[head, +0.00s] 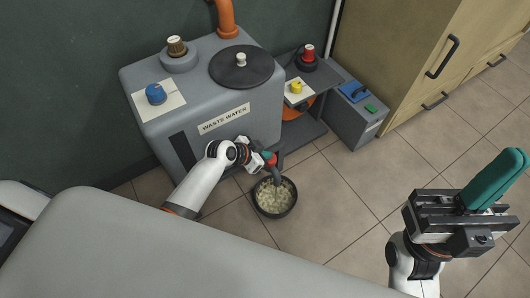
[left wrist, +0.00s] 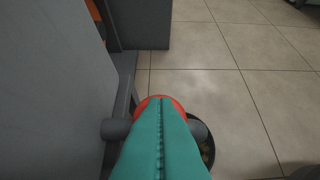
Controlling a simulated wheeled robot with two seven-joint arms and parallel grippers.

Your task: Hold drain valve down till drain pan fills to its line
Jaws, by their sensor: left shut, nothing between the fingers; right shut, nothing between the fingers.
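The grey tank labelled "WASTE WATER" (head: 224,118) has a dark drain spout (head: 279,162) low at its front right. The red drain valve (head: 271,158) is on it; in the left wrist view its red edge (left wrist: 160,99) shows behind my fingers. My left gripper (head: 262,160) is shut and empty, its teal fingers at the valve; I cannot tell if they press it. The dark round drain pan (head: 288,211) stands on the floor below the spout, with pale, lumpy or frothy contents. I cannot make out its line. My right gripper (head: 495,178) is shut and empty, over the floor at right.
The tiled floor between is clear.

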